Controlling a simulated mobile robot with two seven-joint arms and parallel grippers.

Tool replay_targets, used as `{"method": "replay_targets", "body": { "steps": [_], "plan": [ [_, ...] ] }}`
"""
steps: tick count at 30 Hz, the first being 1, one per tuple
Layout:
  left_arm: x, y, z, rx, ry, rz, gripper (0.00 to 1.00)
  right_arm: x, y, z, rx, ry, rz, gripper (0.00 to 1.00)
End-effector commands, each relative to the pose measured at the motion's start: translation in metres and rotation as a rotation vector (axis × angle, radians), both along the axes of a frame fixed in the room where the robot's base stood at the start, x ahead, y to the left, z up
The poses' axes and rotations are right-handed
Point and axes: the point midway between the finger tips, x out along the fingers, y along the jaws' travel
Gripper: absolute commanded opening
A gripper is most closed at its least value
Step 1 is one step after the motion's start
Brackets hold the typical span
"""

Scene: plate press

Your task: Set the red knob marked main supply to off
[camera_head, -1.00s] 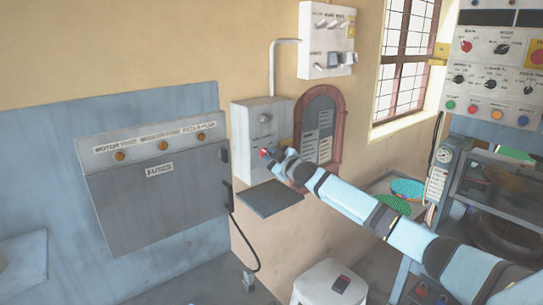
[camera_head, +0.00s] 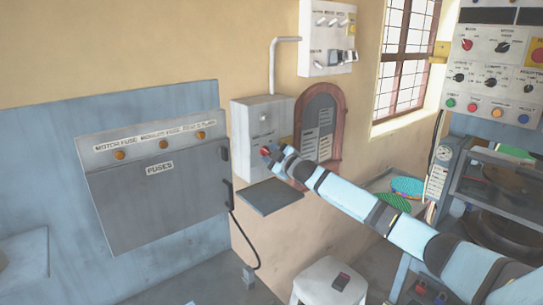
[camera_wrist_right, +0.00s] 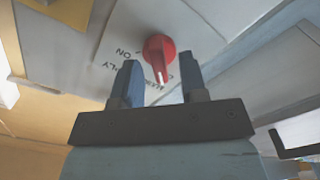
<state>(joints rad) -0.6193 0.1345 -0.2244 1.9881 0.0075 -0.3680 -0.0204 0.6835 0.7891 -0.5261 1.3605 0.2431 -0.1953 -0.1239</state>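The red knob (camera_wrist_right: 158,50) is on the grey box on the wall. In the right wrist view it stands just ahead of the fingertips, between their lines, with its white pointer towards the gripper. Upside-down lettering, including "ON", shows on the plate (camera_wrist_right: 118,40) beside it. My right gripper (camera_wrist_right: 158,75) is open, its two blue fingers apart; I see no contact with the knob. In the head view my right gripper (camera_head: 272,152) is at the front of the grey box (camera_head: 262,115), and only a bit of red (camera_head: 265,150) shows there. My left gripper is not in view.
A fuse cabinet (camera_head: 160,195) is to the left and a small shelf (camera_head: 268,197) juts out below the box. An arched wooden board (camera_head: 321,115) is to the right. A stool (camera_head: 325,272) and a control panel (camera_head: 495,75) stand further right.

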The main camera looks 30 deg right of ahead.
Motion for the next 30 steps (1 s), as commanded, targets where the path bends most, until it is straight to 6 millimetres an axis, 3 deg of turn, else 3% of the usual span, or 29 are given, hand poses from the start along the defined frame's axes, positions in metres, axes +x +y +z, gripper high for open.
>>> {"method": "replay_targets", "body": {
  "steps": [6, 10, 24, 30],
  "plan": [
    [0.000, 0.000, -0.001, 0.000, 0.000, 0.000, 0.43, -0.002, 0.000, 0.000, 0.001, -0.001, 0.001, 0.39],
    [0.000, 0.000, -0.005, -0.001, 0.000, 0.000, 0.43, -0.014, -0.001, -0.002, 0.001, -0.001, 0.001, 0.39],
    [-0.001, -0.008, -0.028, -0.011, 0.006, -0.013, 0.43, -0.108, -0.008, -0.003, -0.002, 0.002, 0.001, 0.39],
    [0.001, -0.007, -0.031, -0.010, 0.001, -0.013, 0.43, -0.131, -0.011, -0.002, -0.001, 0.001, 0.001, 0.39]
  ]
}}
